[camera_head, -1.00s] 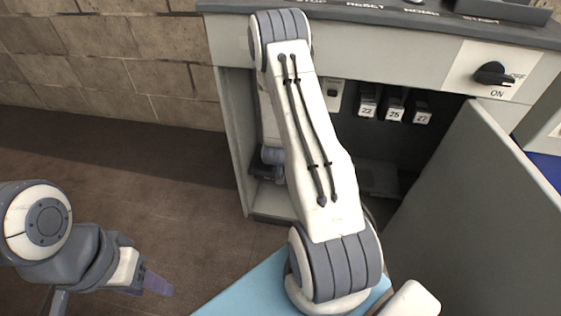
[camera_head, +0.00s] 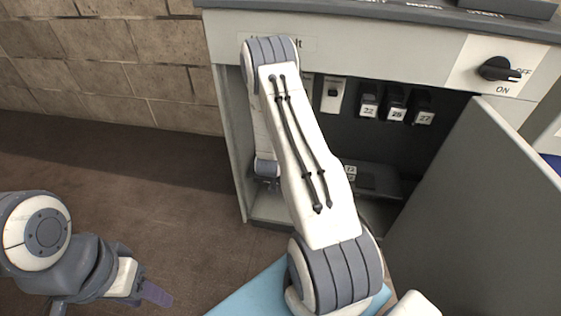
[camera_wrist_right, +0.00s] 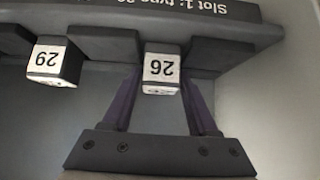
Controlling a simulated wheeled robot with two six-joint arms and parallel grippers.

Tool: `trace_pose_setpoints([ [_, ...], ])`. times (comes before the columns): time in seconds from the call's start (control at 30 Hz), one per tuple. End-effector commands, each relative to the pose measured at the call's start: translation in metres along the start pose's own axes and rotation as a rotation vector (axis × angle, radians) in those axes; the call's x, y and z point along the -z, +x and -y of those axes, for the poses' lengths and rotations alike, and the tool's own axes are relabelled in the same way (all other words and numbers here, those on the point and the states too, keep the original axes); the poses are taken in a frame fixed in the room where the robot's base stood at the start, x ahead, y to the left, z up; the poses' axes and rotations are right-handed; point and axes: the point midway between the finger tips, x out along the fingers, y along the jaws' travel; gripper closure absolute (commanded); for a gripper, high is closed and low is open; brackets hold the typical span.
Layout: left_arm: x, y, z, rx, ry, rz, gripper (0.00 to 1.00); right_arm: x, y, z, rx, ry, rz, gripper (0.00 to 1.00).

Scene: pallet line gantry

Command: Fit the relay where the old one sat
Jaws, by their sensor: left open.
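In the right wrist view a dark relay with a white label (camera_wrist_right: 162,70), reading 26 upside down, sits between the two purple fingers of my right gripper (camera_wrist_right: 162,100). The fingers lie close along both its sides. The relay's far end is at a dark rack (camera_wrist_right: 103,42), and how deep it sits is hidden. A second relay (camera_wrist_right: 50,62) stands to the left, its label reading 29 upside down. In the head view my right forearm hides the right gripper. My left gripper (camera_head: 152,290) is open and empty at lower left, away from the cabinet.
The grey cabinet (camera_head: 228,120) stands open, its door (camera_head: 480,200) swung out at right. Several small labelled relays, one of them (camera_head: 369,108), hang under the panel. A rotary switch (camera_head: 498,69) is at upper right. A blue surface (camera_head: 245,295) lies below.

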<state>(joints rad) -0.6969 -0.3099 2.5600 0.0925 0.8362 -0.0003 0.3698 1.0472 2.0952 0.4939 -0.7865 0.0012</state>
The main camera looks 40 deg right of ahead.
Motion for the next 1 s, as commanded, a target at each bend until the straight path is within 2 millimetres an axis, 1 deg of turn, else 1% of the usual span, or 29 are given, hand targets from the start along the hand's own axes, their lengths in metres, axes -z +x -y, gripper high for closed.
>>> trace_pose_setpoints([
  [0.33, 0.0, -0.001, 0.0, 0.0, 0.0, 0.0, 0.5, 0.001, -0.001, 0.0, 0.0, 0.0, 0.0, 0.21],
  [0.47, 0.0, -0.006, -0.001, 0.0, 0.0, 0.0, 0.5, 0.004, -0.01, 0.001, 0.001, -0.001, 0.001, 0.21],
  [0.57, 0.001, -0.014, -0.001, 0.0, 0.0, 0.0, 0.5, 0.005, -0.027, 0.001, 0.001, -0.003, 0.002, 0.21],
  [0.8, 0.002, -0.034, -0.003, 0.0, 0.0, 0.0, 0.5, 0.005, -0.081, 0.001, 0.002, -0.003, 0.002, 0.21],
  [0.9, 0.002, -0.04, -0.003, 0.0, 0.0, 0.0, 0.5, 0.005, -0.099, 0.001, 0.002, -0.003, 0.001, 0.21],
  [1.0, 0.002, -0.043, -0.003, 0.0, 0.0, 0.0, 0.5, 0.004, -0.112, 0.001, 0.001, -0.002, 0.001, 0.21],
])
